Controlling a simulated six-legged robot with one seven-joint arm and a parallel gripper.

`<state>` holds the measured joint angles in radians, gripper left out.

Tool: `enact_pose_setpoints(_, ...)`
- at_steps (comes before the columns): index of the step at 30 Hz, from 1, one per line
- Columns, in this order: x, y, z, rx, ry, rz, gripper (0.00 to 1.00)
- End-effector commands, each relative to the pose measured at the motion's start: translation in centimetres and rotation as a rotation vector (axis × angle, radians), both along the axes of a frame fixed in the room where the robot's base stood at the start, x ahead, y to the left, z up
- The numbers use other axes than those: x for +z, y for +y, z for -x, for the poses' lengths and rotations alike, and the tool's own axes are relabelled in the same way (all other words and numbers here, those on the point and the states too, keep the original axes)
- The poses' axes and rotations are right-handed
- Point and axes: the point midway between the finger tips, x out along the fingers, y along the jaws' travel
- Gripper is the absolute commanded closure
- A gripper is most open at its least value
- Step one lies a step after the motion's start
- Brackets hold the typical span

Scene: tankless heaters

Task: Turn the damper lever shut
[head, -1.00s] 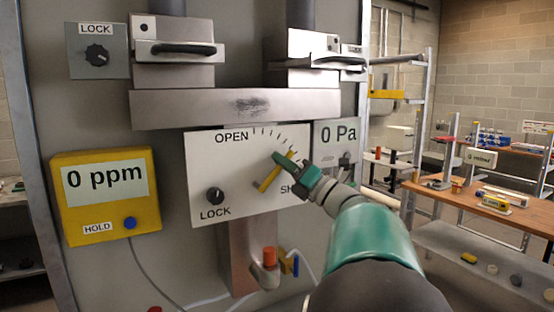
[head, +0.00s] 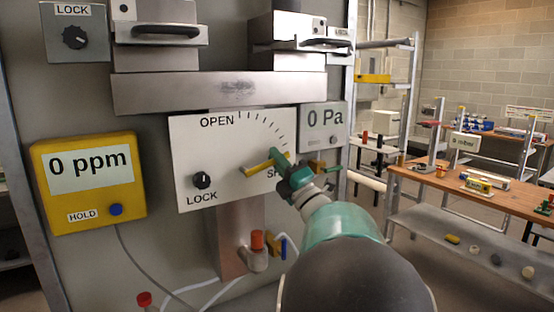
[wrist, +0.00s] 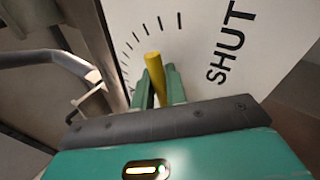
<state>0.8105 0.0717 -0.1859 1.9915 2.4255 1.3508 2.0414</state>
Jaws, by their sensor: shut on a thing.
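The damper lever is a yellow bar (head: 260,167) on a white dial plate (head: 225,130) marked OPEN at the top and SHUT at the lower right, with tick marks between. The lever points right and slightly up, close to the SHUT lettering, which my arm partly hides. My gripper (head: 282,160) is shut on the lever near its outer end. In the wrist view the yellow lever (wrist: 154,75) stands between the two green fingers, with the SHUT lettering (wrist: 230,42) to the right. A black LOCK knob (head: 202,181) sits at the plate's lower left.
A yellow meter (head: 90,185) reading 0 ppm hangs at left, and a grey gauge (head: 324,128) reading 0 Pa is right of the plate. Metal ducting (head: 220,92) runs above. A red-capped valve (head: 257,245) is below. A workbench (head: 450,190) stands at right.

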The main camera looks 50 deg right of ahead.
Motion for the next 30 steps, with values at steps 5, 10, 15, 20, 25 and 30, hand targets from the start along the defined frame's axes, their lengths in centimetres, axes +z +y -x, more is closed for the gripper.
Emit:
enact_pose_setpoints(5,0.0,0.0,0.0,-0.001,0.000,0.000,1.00)
enact_pose_setpoints(10,0.0,0.0,0.0,-0.001,0.000,0.000,0.81)
enact_pose_setpoints(15,0.0,0.0,0.0,-0.001,0.000,0.001,0.81)
enact_pose_setpoints(20,-0.2,0.0,0.3,-0.001,0.001,0.001,0.81)
enact_pose_setpoints(25,-1.3,0.2,2.2,-0.002,0.000,0.000,0.81)
enact_pose_setpoints(30,-3.4,0.6,5.2,-0.003,0.001,-0.001,0.81)
